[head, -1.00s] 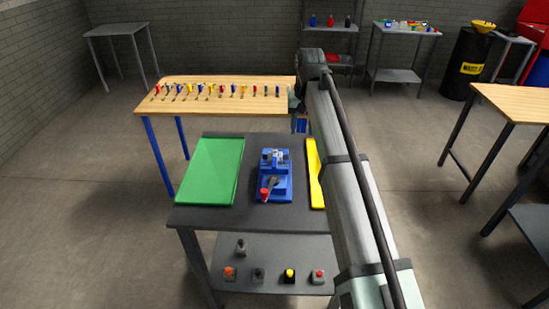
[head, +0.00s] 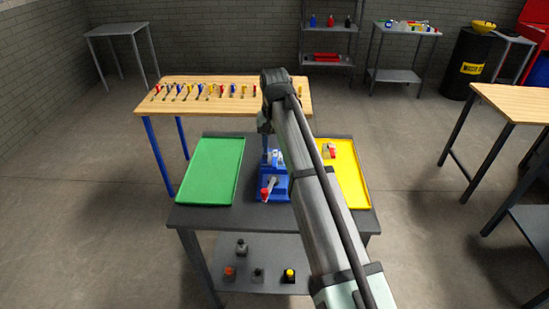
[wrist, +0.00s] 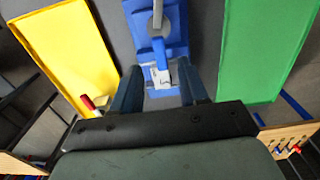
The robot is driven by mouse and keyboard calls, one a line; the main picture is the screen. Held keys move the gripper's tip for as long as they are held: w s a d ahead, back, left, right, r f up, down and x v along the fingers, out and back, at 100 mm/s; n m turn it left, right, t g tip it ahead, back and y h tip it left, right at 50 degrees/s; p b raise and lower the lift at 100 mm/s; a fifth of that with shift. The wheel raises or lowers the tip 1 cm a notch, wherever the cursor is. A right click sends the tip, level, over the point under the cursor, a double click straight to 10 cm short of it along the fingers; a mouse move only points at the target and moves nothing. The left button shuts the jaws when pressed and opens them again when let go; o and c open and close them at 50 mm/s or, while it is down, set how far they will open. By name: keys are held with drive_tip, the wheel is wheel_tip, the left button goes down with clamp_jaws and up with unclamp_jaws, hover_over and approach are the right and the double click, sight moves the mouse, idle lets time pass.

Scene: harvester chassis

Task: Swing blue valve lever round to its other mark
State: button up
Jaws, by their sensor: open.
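The blue valve (head: 275,190) stands on the dark table between a green tray and a yellow tray. Its grey lever with a red knob (head: 265,194) points to the near side, slightly left, in the head view. In the wrist view the blue body (wrist: 148,35) is at the top, with a grey round part on it; the red knob is out of frame. My gripper (head: 266,150) points down over the valve's far end. In the wrist view its open fingers (wrist: 163,90) stand either side of a silvery piece with a blue strip. I cannot tell whether they touch it. The marks are not discernible.
The green tray (head: 212,170) is empty. A wooden bench (head: 200,108) behind carries a row of coloured-handled pieces. My forearm passes over the table's right part.

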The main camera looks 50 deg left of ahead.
sight(274, 162)
drive_tip(key=shift+f, duration=2.55)
drive_tip(key=shift+c, duration=0.4)
clamp_jaws()
